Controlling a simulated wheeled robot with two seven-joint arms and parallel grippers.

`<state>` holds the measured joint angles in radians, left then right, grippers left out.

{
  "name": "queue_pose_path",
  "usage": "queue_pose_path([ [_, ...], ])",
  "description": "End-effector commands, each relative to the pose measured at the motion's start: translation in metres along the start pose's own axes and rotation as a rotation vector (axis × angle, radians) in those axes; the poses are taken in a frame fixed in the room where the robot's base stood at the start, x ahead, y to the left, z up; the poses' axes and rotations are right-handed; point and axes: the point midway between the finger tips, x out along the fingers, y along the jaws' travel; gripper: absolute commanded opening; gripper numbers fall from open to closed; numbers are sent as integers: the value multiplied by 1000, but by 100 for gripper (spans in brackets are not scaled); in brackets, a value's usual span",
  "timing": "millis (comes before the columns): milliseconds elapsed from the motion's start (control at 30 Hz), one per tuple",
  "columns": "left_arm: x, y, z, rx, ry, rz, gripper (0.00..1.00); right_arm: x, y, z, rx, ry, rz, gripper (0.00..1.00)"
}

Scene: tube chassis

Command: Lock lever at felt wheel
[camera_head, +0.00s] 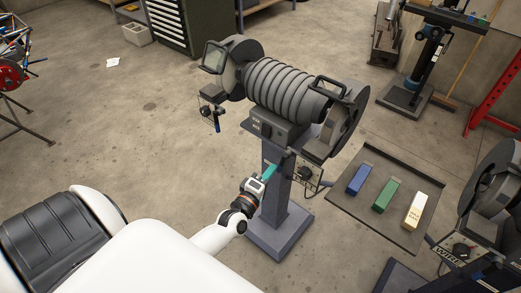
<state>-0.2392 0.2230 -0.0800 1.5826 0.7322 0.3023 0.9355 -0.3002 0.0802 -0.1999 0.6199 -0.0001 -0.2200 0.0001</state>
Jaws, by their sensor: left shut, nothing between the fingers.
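A large grey pedestal grinder (280,95) stands in the middle, with a wheel guard at each end. A small switch plate (309,176) hangs under its right wheel (343,122), with a dark knob or lever on it. A similar plate (207,108) hangs under the left wheel (230,66), with a blue-ended handle (217,123) pointing down. I cannot read which wheel is felt. My left gripper (270,171) is shut and empty, with teal fingertips in front of the pedestal column, left of the right-hand plate. My right gripper is out of view.
A dark tray (375,222) with blue (360,179), green (386,195) and cream (413,212) bars sits right of the column. A second grinder marked WIRE (462,250) stands at lower right. The floor left of the pedestal is clear.

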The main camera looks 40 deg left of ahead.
Motion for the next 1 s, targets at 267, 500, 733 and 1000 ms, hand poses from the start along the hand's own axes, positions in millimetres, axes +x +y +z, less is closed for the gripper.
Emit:
queue_pose_path([
  [267, -1, 1, -8, -128, 0, 19, 0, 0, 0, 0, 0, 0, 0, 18],
  [500, -2, 2, -10, -171, 0, 25, 0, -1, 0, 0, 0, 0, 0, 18],
  [733, -2, 2, -10, -175, 0, 26, 0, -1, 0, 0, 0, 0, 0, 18],
  [1000, -1, 2, -10, -173, 0, 26, 0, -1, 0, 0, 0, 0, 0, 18],
])
